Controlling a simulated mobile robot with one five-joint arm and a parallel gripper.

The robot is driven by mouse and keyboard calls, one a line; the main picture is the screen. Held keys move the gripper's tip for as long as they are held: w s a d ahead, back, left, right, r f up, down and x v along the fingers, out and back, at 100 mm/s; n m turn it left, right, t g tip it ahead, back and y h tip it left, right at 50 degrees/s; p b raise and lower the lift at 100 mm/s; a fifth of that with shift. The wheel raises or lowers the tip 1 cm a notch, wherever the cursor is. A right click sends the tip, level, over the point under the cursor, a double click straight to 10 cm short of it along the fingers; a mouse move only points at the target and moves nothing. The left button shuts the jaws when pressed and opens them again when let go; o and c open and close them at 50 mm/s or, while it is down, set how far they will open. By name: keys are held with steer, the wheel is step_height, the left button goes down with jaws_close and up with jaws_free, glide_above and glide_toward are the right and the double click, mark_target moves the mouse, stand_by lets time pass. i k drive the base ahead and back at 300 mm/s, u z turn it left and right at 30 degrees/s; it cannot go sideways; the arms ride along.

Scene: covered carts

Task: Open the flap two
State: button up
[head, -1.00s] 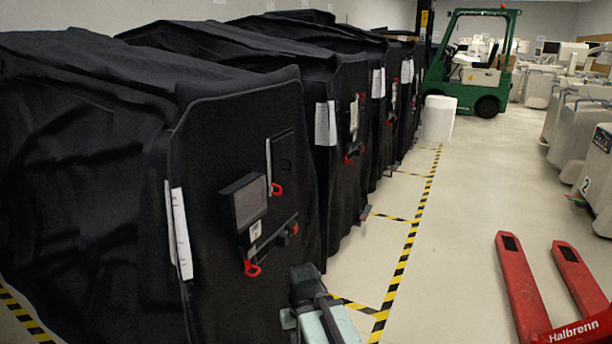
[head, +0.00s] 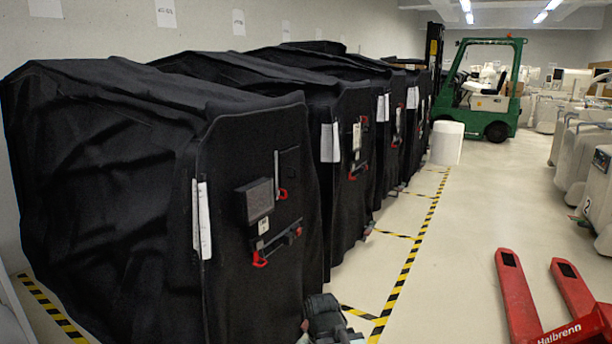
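Several carts under black covers stand in a row. The nearest covered cart (head: 240,150) has a front panel with a grey box (head: 255,200), a small slotted plate (head: 289,170) and red clips (head: 260,259) on a dark bar. A white paper sheet (head: 203,222) hangs on its left edge. The second covered cart (head: 345,200) carries similar fittings and a white sheet (head: 330,143). I cannot tell which part is flap two. Part of my arm shows at the bottom centre, in front of the nearest cart's lower right; its fingertips cannot be made out.
A red pallet jack (head: 518,295) stands at the lower right. A green forklift (head: 488,100) and a white cylinder (head: 447,143) are at the back. Yellow-black floor tape (head: 405,262) runs along the carts. The floor between tape and pallet jack is clear.

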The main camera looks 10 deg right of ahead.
mark_target(289, 159)
steer(key=z, duration=0.35)
steer(key=i, duration=0.95)
steer(key=u, duration=1.4)
